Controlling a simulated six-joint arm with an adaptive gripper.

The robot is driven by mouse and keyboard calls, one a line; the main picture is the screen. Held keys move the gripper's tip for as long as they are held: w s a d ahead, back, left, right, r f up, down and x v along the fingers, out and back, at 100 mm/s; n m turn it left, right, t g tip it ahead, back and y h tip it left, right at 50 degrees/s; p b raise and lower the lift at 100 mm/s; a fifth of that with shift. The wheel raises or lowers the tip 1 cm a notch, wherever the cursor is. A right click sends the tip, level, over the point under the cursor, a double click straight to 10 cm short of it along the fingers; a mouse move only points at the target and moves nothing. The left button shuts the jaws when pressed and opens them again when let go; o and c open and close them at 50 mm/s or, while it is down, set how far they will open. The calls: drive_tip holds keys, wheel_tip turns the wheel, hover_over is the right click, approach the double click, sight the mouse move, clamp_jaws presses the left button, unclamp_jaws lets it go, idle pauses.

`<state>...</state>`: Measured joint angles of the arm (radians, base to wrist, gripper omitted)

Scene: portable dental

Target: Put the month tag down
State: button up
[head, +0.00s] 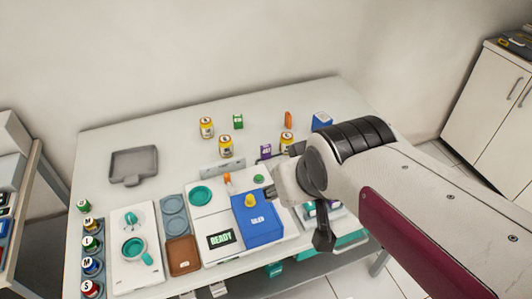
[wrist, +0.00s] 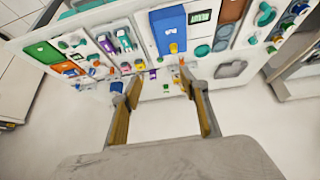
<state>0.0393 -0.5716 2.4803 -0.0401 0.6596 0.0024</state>
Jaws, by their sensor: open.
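A small purple block with white lettering (head: 265,151), which looks like the month tag, stands on the white table near its middle. I cannot read its lettering surely. In the wrist view a small purple piece (wrist: 152,74) shows between my fingertips in the picture, apparently beyond them. My gripper (wrist: 158,82) is open, with nothing seen between its two fingers. In the head view the gripper's end (head: 271,192) is partly hidden by my wrist, over the right part of the table by the blue box (head: 258,222).
Yellow cans (head: 225,146) stand nearby, with a green block (head: 238,121), an orange piece (head: 288,119) and a blue box (head: 321,121) behind. A grey tray (head: 134,165) lies at left. A READY display (head: 221,239) is in front.

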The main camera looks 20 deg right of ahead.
drive_tip(key=w+d+f+t, duration=0.2)
drive_tip(key=w+d+f, duration=0.15)
drive_tip(key=w, duration=0.65)
drive_tip(key=w+d+f+t, duration=0.1)
drive_tip(key=w+d+f, duration=0.3)
drive_tip(key=w, duration=0.7)
drive_tip(key=w+f+t, duration=0.2)
drive_tip(key=w+f, duration=0.3)
drive_tip(key=f, duration=0.2)
drive_tip(key=t, duration=0.1)
approach(268, 148)
drive_tip(key=shift+x, duration=1.1)
drive_tip(key=shift+w+d+f+t+y, duration=0.1)
drive_tip(key=shift+f+t+y, duration=0.2)
drive_tip(key=shift+f+t, duration=0.2)
drive_tip(key=shift+x, duration=1.3)
drive_tip(key=shift+w, duration=0.15)
